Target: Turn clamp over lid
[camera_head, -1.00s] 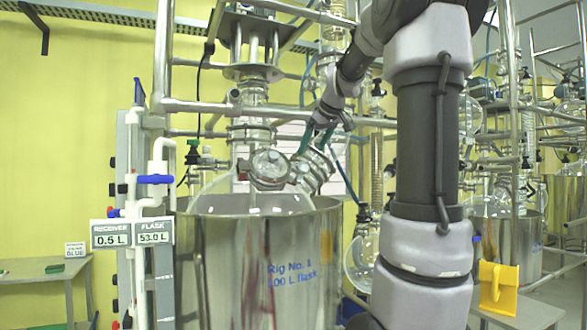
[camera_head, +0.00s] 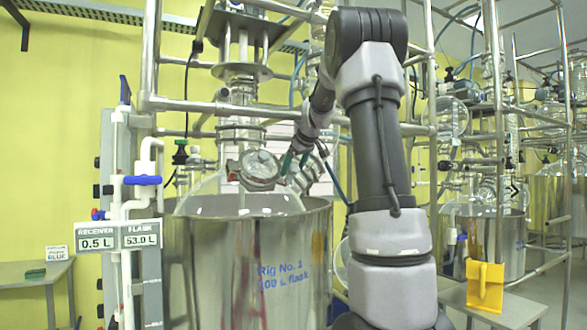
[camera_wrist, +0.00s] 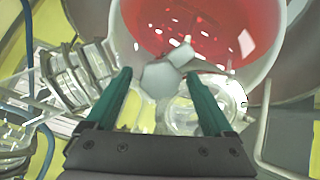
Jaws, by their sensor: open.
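A round glass lid with a metal rim (camera_head: 258,170) sits tilted on the neck of the glass flask (camera_head: 212,203). In the wrist view my gripper (camera_wrist: 159,74) is open. A pale grey angular piece (camera_wrist: 162,76), perhaps the clamp, shows between the fingertips; I cannot tell whether they touch it. The round glass lid (camera_wrist: 183,115) shows low between the fingers and partly behind the right one. The clamp cannot be made out clearly in the head view.
The flask sits in a steel vessel (camera_head: 250,265) marked Rig No. 1. Red liquid (camera_wrist: 210,25) shows in the wrist view. Glass necks (camera_wrist: 75,75) stand left of the fingers. Steel frame bars (camera_head: 230,106) cross above the lid. A yellow holder (camera_head: 485,285) stands at right.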

